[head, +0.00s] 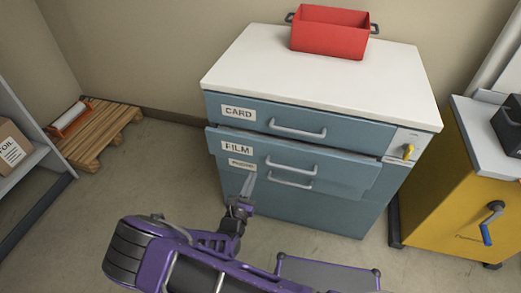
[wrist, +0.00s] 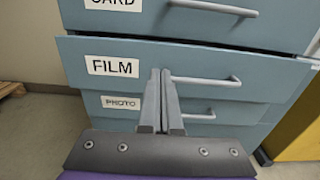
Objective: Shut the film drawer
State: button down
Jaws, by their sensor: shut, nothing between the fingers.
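The blue cabinet has a drawer labelled FILM, the film drawer (head: 312,158), in the middle of the head view. It stands out a little from the cabinet front, under the CARD drawer (head: 345,126). The film drawer also fills the middle of the wrist view (wrist: 255,75), with its grey bar handle (wrist: 205,81) right of the label. My gripper (head: 249,176) is shut and empty, in front of the drawer face. In the wrist view its fingertips (wrist: 160,72) lie between the FILM label and the handle's left end. I cannot tell whether they touch the drawer.
A PHOTO drawer (wrist: 140,103) lies below, partly hidden. A red bin (head: 330,38) stands on the white cabinet top (head: 255,70). A yellow machine with a blue-handled crank (head: 487,232) stands at right. A wooden pallet (head: 105,130) lies at left, with bare floor between.

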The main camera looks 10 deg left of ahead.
aim_at(265, 144)
jog(key=w, duration=0.4)
jog(key=w+b, duration=0.1)
jog(key=w, duration=0.4)
jog(key=w+d+b, duration=0.1)
jog(key=w, duration=0.4)
